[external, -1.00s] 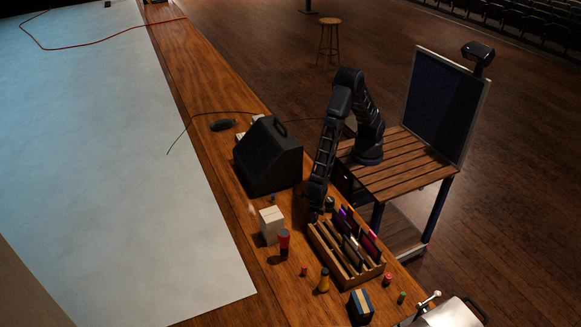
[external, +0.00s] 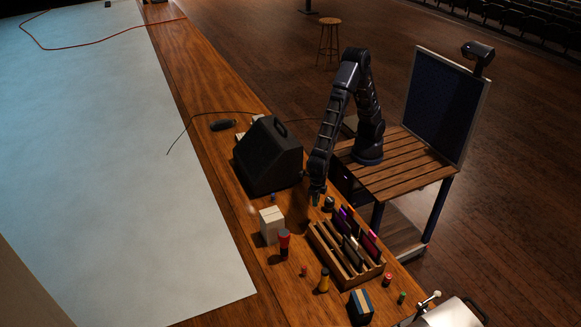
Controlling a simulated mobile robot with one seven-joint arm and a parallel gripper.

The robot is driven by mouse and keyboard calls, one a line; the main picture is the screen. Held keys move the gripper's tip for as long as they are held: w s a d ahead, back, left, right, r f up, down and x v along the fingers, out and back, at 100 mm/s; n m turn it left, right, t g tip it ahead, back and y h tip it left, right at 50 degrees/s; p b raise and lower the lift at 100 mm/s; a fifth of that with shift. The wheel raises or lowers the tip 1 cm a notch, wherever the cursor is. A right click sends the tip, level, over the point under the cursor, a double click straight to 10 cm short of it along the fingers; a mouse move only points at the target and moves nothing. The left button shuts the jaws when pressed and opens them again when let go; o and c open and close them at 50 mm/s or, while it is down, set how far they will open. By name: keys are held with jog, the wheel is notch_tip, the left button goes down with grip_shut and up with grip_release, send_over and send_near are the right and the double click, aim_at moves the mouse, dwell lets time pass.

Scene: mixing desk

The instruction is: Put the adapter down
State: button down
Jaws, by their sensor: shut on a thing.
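My gripper (external: 316,197) points down above the wooden desk, between the black wedge-shaped speaker box and the slotted wooden rack (external: 322,240). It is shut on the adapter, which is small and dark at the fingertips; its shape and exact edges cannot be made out. The fingertips appear to be above the desk surface, though the gap is hard to judge. A small dark round object (external: 328,204) is just right of the fingertips, by the rack's far end.
The black speaker box (external: 268,157) stands close left of my gripper. A pale box (external: 270,225), a red-and-black cylinder (external: 284,242), a yellow-and-black cylinder (external: 323,281) and a blue-and-tan block (external: 360,307) stand around the rack. The desk (external: 200,70) is clearer beyond the speaker.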

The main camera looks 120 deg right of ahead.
notch_tip(320, 180, up, 6)
jog(key=shift+r, duration=0.1)
jog(key=shift+a+r, duration=0.15)
jog(key=w+a+r+n, duration=0.1)
jog(key=w+a, duration=0.2)
jog(key=a, duration=0.3)
jog(key=w+a+r, duration=0.2)
jog(key=w+a, duration=0.1)
jog(key=a, duration=0.3)
notch_tip(320, 180, up, 5)
jog(key=n, duration=0.2)
send_over(366, 297)
notch_tip(366, 297, down, 19)
jog(key=shift+f, duration=0.15)
jog(key=shift+f, duration=0.1)
jog(key=c, duration=1.3)
grip_release()
